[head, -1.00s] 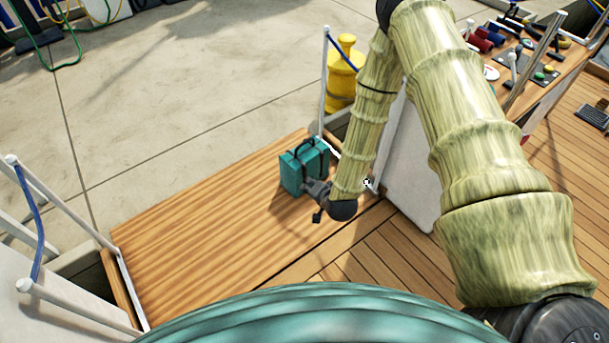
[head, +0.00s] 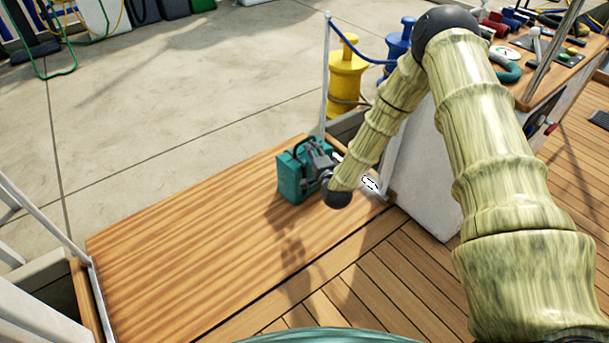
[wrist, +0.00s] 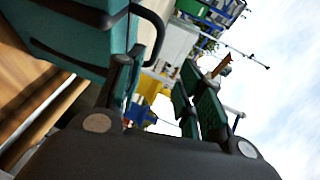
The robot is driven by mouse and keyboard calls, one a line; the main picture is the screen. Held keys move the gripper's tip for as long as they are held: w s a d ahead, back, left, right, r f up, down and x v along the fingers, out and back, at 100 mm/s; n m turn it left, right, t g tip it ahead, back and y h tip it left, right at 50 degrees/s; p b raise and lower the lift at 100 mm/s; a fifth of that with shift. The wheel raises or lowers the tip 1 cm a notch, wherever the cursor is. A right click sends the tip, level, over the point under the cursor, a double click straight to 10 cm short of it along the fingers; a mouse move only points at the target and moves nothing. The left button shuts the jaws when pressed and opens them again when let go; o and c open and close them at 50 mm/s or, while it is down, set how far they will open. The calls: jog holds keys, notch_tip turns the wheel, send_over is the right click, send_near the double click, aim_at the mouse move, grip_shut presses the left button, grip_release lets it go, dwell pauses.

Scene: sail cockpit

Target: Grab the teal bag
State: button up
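The teal bag (head: 291,178) stands upright on the wooden planks near the yellow bollard, its dark handle on top. In the wrist view the bag (wrist: 75,45) fills the upper left, tilted by the camera's roll. Its dark handle (wrist: 158,32) reaches out towards the space between my fingers. My gripper (head: 312,157) is at the bag's upper right side in the head view, overlapping it. In the wrist view my gripper (wrist: 160,90) has its two fingers spread apart, one close beside the bag. I cannot tell whether they touch it.
A yellow bollard (head: 346,82) and a blue one stand behind the bag. A white post (head: 325,75) with a blue rope rises close behind it. A white cabinet wall (head: 425,175) is to the right. The planks left of the bag are clear.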

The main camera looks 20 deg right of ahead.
aim_at(306, 141)
jog(key=w+b, duration=0.1)
jog(key=w, duration=0.1)
jog(key=w+f+b, duration=0.1)
jog(key=w, duration=0.2)
jog(key=shift+w+d+f+b, duration=0.1)
jog(key=shift+w+b, duration=0.2)
jog(key=shift+w, duration=0.05)
jog(key=w+f+b, duration=0.1)
jog(key=w+b, duration=0.1)
jog(key=shift+w+f+b, duration=0.2)
jog(key=shift+b, duration=0.15)
jog(key=shift+w+f+b, duration=0.1)
jog(key=shift+w+b, duration=0.55)
jog(key=shift+w, duration=0.55)
jog(key=shift+c, duration=0.2)
grip_shut()
